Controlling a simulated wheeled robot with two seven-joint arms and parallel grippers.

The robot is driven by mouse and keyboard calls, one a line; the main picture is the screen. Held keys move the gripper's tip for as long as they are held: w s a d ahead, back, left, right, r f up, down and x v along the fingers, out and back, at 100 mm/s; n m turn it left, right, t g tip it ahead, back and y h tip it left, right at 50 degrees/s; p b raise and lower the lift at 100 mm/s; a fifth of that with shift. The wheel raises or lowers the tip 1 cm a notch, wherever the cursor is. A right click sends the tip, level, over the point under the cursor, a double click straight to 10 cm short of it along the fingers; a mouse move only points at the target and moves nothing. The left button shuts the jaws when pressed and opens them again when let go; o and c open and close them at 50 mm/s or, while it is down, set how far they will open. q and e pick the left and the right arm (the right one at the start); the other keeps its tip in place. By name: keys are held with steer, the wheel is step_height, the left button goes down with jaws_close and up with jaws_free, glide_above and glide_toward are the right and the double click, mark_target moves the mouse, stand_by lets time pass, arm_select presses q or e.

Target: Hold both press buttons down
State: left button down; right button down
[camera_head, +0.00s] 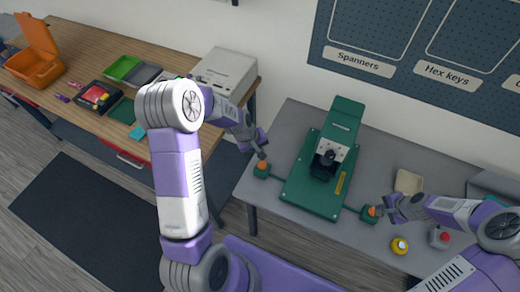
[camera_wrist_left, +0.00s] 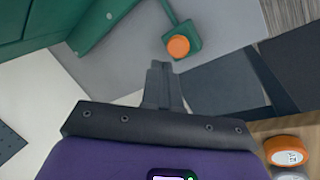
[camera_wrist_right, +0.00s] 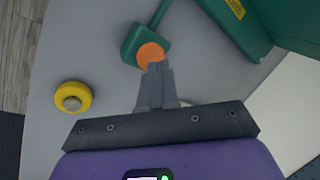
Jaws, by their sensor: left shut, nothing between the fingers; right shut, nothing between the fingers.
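The green press (camera_head: 322,168) stands on the grey table, with a green button box on each side. The left box's orange button (camera_head: 263,165) also shows in the left wrist view (camera_wrist_left: 178,46). My left gripper (camera_head: 262,152) is shut and empty, close by that button; in the left wrist view a gap shows between its tips (camera_wrist_left: 159,66) and the button. The right box's orange button (camera_head: 373,211) shows in the right wrist view (camera_wrist_right: 150,54). My right gripper (camera_head: 384,210) is shut and empty, its tips (camera_wrist_right: 157,66) overlapping the button's edge; I cannot tell whether they touch.
A yellow round item (camera_head: 399,246) and a red-topped box (camera_head: 439,238) sit near the right arm. A beige tray (camera_head: 408,182) lies behind. A wooden bench (camera_head: 120,50) with trays, an orange case (camera_head: 37,52) and a white machine (camera_head: 226,70) stands left.

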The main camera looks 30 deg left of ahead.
arm_select(q)
glide_above(264, 164)
steer(key=s+a, duration=0.1)
steer(key=shift+s+a+f, duration=0.1)
steer(key=shift+f, duration=1.35)
steer(key=shift+s+a+f, duration=0.1)
steer(key=shift+f, duration=1.3)
steer(key=shift+f, duration=0.15)
